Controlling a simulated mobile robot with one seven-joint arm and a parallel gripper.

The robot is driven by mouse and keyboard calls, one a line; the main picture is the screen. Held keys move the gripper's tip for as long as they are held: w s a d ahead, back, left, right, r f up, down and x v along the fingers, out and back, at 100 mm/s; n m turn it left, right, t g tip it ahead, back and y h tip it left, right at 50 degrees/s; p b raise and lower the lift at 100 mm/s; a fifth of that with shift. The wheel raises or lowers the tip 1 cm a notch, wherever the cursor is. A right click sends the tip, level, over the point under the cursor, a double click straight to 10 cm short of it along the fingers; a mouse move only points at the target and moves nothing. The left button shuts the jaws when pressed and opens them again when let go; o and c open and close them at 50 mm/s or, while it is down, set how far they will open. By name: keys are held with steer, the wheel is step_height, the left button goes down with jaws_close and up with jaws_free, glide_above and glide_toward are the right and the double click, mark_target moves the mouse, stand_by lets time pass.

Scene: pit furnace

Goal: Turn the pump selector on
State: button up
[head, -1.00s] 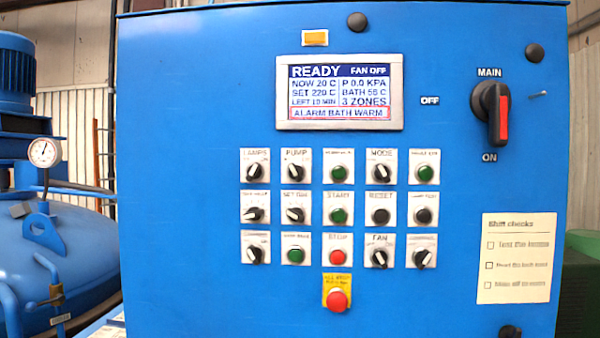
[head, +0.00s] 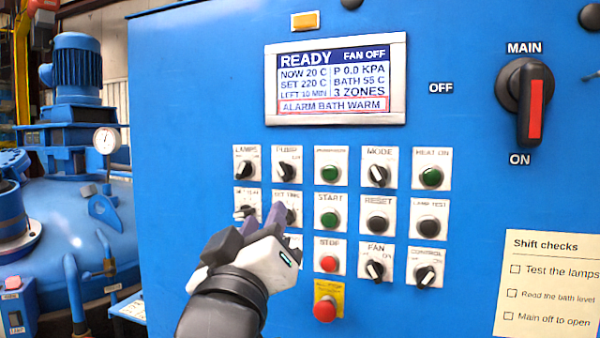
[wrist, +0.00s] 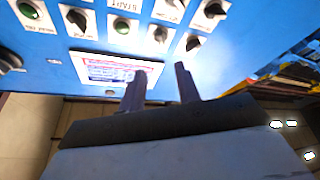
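The pump selector (head: 287,172) is a black knob on a white plate in the top row of the blue panel, second from the left. Its pointer seems tilted to the upper left; its exact setting is hard to read. My gripper (head: 263,213) is in front of the second row, its fingers overlapping the set time knob (head: 290,214) below the pump selector. The wrist view appears upside down and shows the gripper (wrist: 163,70) open and empty, with the pump selector (wrist: 160,35) just beyond its fingertips. I see no contact.
The lamps selector (head: 245,170) is left of the pump selector, and a green button (head: 330,173) is right of it. The display (head: 336,112) above reads READY. A red stop button (head: 325,309) is low on the panel. The main switch (head: 530,100) points down to ON.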

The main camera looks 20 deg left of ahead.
mark_target(281, 173)
steer(key=p+x, duration=0.5)
steer(key=x, duration=0.7)
steer(key=shift+w+a+r, duration=0.15)
steer(key=shift+w+r, duration=0.1)
steer(key=shift+r, duration=0.05)
steer(key=shift+w, duration=0.45)
jaws_close()
